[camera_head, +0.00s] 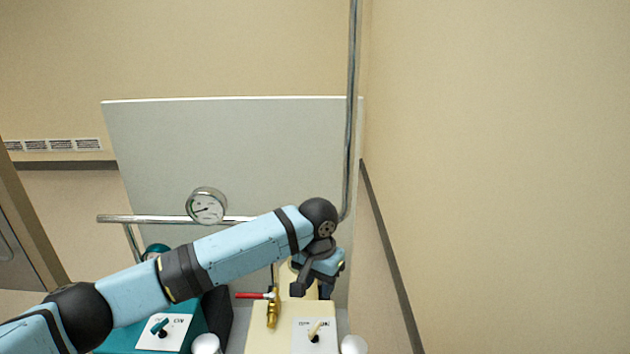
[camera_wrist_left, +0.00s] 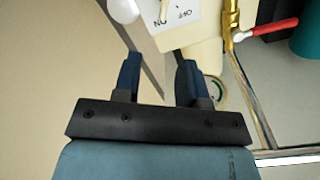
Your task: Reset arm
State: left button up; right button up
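My left arm comes in from the left in the head view and reaches across the front of the panel. My left gripper (camera_head: 325,287) hangs above the back of the cream box (camera_head: 268,340), partly hidden by its own wrist. In the left wrist view the two dark blue fingers of the left gripper (camera_wrist_left: 159,78) stand apart with nothing between them. The cream box (camera_wrist_left: 202,55) shows beyond the fingertips. My right arm and gripper are not in view.
A brass valve with a red lever (camera_head: 257,296) and a toggle switch plate (camera_head: 316,336) are on the cream box. A teal box (camera_head: 205,335) with another switch stands left under my arm. A gauge (camera_head: 206,206) sits on a horizontal pipe. A vertical pipe (camera_head: 351,110) and a wall are close right.

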pick_arm(q)
jog(key=s+d+f+t+h, duration=0.3)
jog(key=s+f+h, duration=0.4)
jog(key=s+f, duration=0.55)
jog(key=s+a+f+n+t+y, duration=0.1)
jog(key=s+a+f+t, duration=0.1)
jog(key=s+a, duration=0.3)
jog(key=s+a+f+n+t+y, duration=0.1)
jog(key=s+a+f+t, duration=0.2)
jog(key=s+a, duration=0.3)
jog(key=s+a+f+n+t+y+p, duration=0.1)
jog(key=s+a+f, duration=0.4)
jog(key=a, duration=0.7)
jog(key=shift+s+a+t+y, duration=0.35)
jog(key=shift+s+t+y, duration=0.15)
jog(key=shift+t, duration=0.5)
